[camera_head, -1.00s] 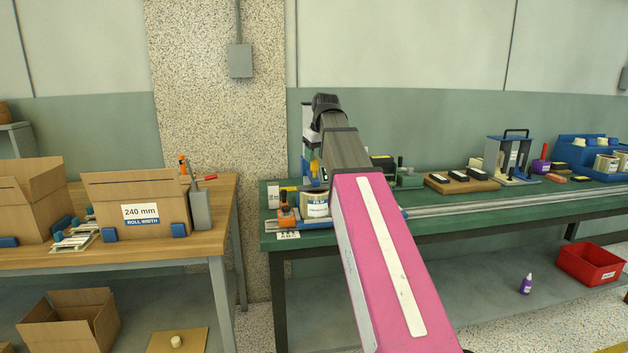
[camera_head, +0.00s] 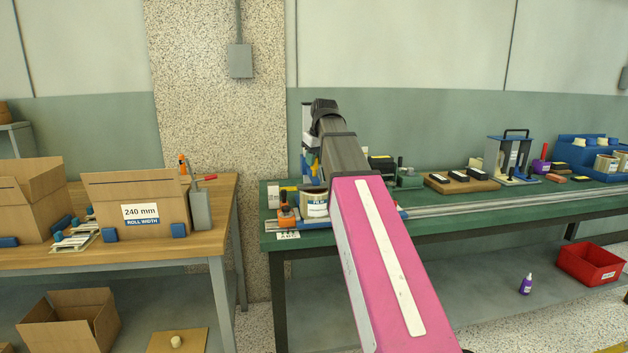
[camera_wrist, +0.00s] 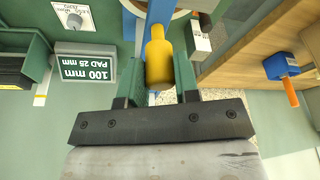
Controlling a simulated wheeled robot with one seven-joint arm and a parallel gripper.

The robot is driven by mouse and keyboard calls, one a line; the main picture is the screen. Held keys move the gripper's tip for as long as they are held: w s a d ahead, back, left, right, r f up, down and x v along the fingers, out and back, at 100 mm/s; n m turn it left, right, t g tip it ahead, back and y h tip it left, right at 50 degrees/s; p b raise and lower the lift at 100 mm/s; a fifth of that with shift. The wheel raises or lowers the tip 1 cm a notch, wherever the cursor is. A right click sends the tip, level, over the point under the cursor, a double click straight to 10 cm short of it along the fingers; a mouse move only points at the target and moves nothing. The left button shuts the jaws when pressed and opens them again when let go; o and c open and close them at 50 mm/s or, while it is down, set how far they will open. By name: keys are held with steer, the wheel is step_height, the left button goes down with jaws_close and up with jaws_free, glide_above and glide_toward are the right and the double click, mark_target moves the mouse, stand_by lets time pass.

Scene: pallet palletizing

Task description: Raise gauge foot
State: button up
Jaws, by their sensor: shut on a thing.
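In the wrist view, a yellow knob-like piece (camera_wrist: 159,58) with a narrower neck sits between the fingers of my gripper (camera_wrist: 156,80). My gripper is shut on it; I take it to be the gauge foot's grip. A blue upright bar (camera_wrist: 160,12) shows just beyond the yellow piece. In the head view, a small yellow part (camera_head: 314,163) shows at the left edge of my arm, above the film roll (camera_head: 314,203). My arm hides most of the gauge and my fingers there.
The gauge stands at the left end of a green bench (camera_head: 480,215). An orange-topped tool (camera_head: 287,214) is close by. A sign (camera_wrist: 89,75) reads 100 mm, PAD 25 mm. A wooden bench (camera_head: 222,195) with an open carton (camera_head: 135,205) stands left, across a gap.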

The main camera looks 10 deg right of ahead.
step_height(320, 180, up, 9)
steer(key=shift+r, duration=0.1)
stand_by(0.4)
steer(key=o, duration=0.9)
step_height(320, 180, up, 7)
steer(key=shift+f, duration=0.1)
stand_by(0.5)
